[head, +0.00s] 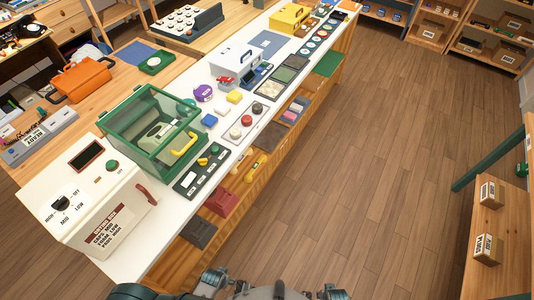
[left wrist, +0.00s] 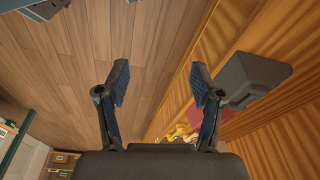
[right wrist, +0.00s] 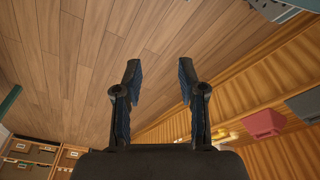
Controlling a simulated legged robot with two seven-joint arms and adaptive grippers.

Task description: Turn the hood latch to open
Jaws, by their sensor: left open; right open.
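A green-framed, see-through hood (head: 128,119) stands on the white bench top in the head view, with a device inside. A yellow curved handle (head: 187,143) shows at its right side. I cannot make out which part is the hood latch, or its position. My left gripper (left wrist: 159,82) is open and empty in the left wrist view, above the wood floor beside the bench's lower shelf. My right gripper (right wrist: 160,72) is open and empty in the right wrist view, also over the floor. Both are apart from the hood.
A cream box with a black dial (head: 85,190) stands left of the hood. A dark panel with buttons (head: 199,174) lies at its right. Bins, including a red one (head: 221,203), sit on the shelf below. The floor (head: 350,180) right of the bench is clear.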

